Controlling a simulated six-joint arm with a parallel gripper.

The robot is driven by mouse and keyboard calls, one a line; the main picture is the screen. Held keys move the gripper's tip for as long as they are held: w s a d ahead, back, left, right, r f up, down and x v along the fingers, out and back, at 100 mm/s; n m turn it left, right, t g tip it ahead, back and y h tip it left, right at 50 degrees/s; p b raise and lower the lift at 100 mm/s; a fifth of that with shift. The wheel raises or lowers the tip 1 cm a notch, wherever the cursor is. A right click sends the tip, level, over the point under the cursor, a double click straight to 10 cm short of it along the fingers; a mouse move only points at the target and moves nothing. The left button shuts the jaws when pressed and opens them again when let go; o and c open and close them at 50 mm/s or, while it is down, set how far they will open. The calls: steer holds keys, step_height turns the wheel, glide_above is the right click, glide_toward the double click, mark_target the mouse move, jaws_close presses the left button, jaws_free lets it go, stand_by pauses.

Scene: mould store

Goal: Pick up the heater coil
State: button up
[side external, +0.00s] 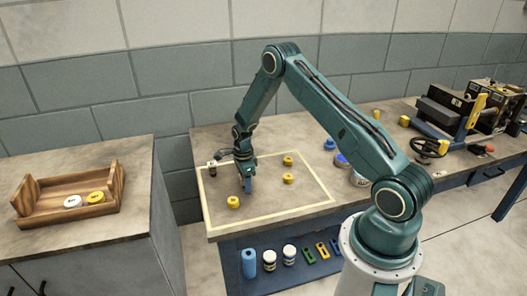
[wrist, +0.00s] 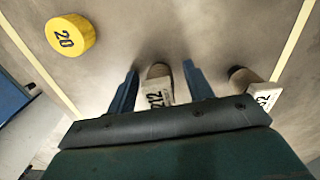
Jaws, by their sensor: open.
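In the wrist view, a small brown and tan piece with a white tag reading 212 (wrist: 158,84) lies between my fingers, with a gap on each side. It may be the heater coil; its coil shape is not clear. A similar tagged piece (wrist: 243,77) lies just outside my right finger. My gripper (wrist: 160,78) is open, with its jaws on either side of the first piece. In the side view, my gripper (side external: 247,184) points down low over the taped area of the bench, and the piece between its fingers is hidden. A dark piece (side external: 213,166) stands to its left.
More yellow discs (side external: 288,179) lie to the right in the side view. A wooden tray (side external: 32,212) is on the left cabinet. Machinery (side external: 447,110) stands at the right.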

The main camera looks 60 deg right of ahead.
jaws_close()
steer(key=shift+r, duration=0.15)
step_height(320, 180, up, 20)
stand_by(1.0)
stand_by(0.4)
